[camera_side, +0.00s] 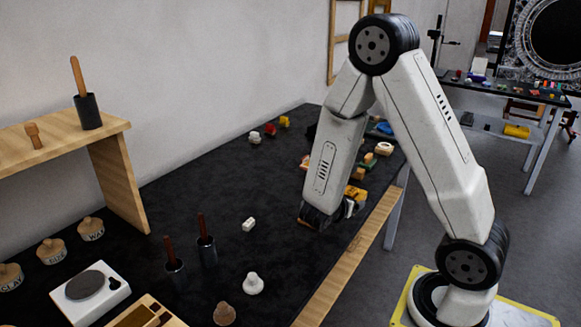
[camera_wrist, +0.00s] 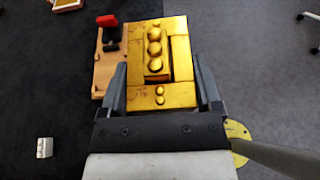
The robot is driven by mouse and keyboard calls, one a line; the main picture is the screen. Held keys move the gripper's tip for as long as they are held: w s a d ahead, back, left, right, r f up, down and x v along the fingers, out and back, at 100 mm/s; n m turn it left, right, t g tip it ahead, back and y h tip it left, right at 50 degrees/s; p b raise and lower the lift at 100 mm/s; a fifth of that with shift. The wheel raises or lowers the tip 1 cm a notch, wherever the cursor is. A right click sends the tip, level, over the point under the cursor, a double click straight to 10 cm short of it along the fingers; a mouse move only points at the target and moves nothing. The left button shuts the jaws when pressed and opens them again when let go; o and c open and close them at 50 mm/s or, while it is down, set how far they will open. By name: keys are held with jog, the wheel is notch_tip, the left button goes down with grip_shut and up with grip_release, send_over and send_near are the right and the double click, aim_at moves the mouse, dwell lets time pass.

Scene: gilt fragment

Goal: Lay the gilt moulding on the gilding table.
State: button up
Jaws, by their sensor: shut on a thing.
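My gripper (camera_wrist: 159,68) has its two fingers on either side of gold blockwork in the wrist view, shut on the gilt moulding (camera_wrist: 160,96). The gold carries a row of round domes and two smaller bumps. Where the held piece ends and any gold beneath begins, I cannot tell. In the side view my gripper (camera_side: 322,216) is low over the right edge of the dark-topped table (camera_side: 180,205), largely hidden by my arm. Gold pieces (camera_side: 355,192) show just behind it. I cannot tell whether the moulding touches the table.
A wooden board (camera_wrist: 105,72) with red and black parts lies left of the gold. A small white block (camera_side: 248,224), white knob (camera_side: 253,284) and dark holders (camera_side: 206,248) stand on the near table. A wooden shelf (camera_side: 115,165) stands left. Bare tabletop lies between.

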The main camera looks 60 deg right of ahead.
jog(key=shift+w, duration=0.15)
jog(key=w+d+n+t, duration=0.2)
jog(key=w+n+t, duration=0.3)
jog(key=w, duration=0.9)
send_over(277, 204)
jog(key=s, duration=0.1)
jog(key=shift+m+y, duration=0.3)
jog(key=shift+y, duration=0.1)
jog(key=f, duration=0.8)
jog(key=shift+s+a+f, duration=0.15)
jog(key=shift+a+f, duration=0.1)
jog(key=shift+f, duration=0.15)
jog(key=shift+w+d+f, duration=0.2)
jog(key=shift+w+f, duration=0.3)
jog(key=shift+f, duration=0.1)
jog(key=shift+w+f, duration=0.15)
jog(key=shift+f, duration=0.05)
jog(key=shift+w+d+f, duration=0.1)
jog(key=shift+f, duration=1.55)
